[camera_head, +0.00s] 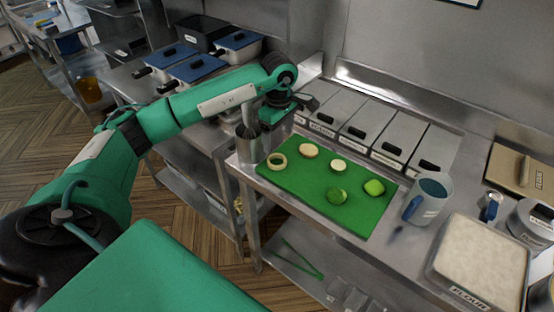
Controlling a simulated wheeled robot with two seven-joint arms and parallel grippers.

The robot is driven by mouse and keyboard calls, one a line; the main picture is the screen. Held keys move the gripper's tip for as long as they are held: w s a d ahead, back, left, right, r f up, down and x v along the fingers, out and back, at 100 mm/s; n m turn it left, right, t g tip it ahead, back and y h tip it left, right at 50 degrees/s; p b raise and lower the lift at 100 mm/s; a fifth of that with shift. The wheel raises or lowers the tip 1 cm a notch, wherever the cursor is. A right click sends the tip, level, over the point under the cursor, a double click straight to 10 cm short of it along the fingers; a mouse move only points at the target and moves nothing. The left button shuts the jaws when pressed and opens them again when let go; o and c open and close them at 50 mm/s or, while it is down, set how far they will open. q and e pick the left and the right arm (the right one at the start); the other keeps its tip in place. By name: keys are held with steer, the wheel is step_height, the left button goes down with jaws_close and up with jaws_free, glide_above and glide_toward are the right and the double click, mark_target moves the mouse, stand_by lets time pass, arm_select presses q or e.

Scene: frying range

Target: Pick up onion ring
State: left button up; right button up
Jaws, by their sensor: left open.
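My left gripper (296,106) is open and empty, above and behind the ring, close to a steel cylindrical container (249,147). It is apart from the ring. Its fingers are small and dark in this view. My right gripper is not in view.
Labelled bins (365,126) stand behind the board. A blue-handled jug (427,199) and a flour tray (481,262) stand to the right.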

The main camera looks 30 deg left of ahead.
mark_target(277, 156)
arm_select(q)
step_height(277, 156, down, 4)
steer(key=shift+r+p, duration=0.1)
steer(key=shift+p, duration=0.25)
steer(key=shift+f, duration=0.2)
steer(key=f, duration=0.1)
steer(key=f+p, duration=0.1)
steer(key=f, duration=0.1)
steer(key=f+p, duration=0.1)
steer(key=shift+s+a+f, duration=0.15)
steer(key=shift+a+f, duration=0.15)
steer(key=shift+f, duration=0.05)
steer(key=c, duration=0.9)
